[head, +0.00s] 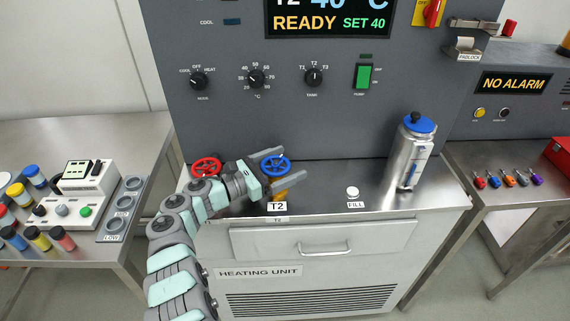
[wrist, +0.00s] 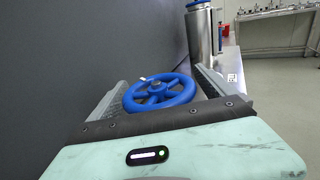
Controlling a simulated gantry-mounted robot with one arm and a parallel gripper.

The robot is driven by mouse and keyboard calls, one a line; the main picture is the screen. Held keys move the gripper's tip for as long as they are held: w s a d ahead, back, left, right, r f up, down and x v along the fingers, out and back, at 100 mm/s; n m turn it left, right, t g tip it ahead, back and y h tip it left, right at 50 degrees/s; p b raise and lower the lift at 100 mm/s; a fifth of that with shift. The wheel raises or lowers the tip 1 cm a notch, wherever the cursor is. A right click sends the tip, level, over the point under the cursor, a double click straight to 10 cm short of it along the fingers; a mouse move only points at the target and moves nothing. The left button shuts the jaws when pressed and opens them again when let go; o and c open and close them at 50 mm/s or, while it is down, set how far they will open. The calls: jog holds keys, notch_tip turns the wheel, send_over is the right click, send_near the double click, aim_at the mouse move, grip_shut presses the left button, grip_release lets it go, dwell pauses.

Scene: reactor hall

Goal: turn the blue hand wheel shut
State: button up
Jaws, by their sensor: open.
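The blue hand wheel (head: 276,166) stands at the back of the heating unit's steel top, to the right of the red hand wheel (head: 206,167). My gripper (head: 284,164) is open, with one finger on the far side of the blue wheel and one on the near side. In the wrist view the blue wheel (wrist: 160,91) lies between the two spread fingers, with its spokes, hub and a small pale mark on the rim showing. I cannot tell whether either finger touches the rim. A yellow part below the wheel is partly hidden by my gripper.
A steel canister with a blue lid (head: 411,152) stands to the right on the top. A white FILL cap (head: 352,192) and a T2 label (head: 277,206) are near the front. The dark control panel (head: 330,125) rises close behind the wheels.

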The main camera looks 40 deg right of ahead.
aim_at(285, 159)
notch_tip(285, 159, up, 20)
jog(key=p, duration=0.6)
jog(key=shift+r, duration=0.1)
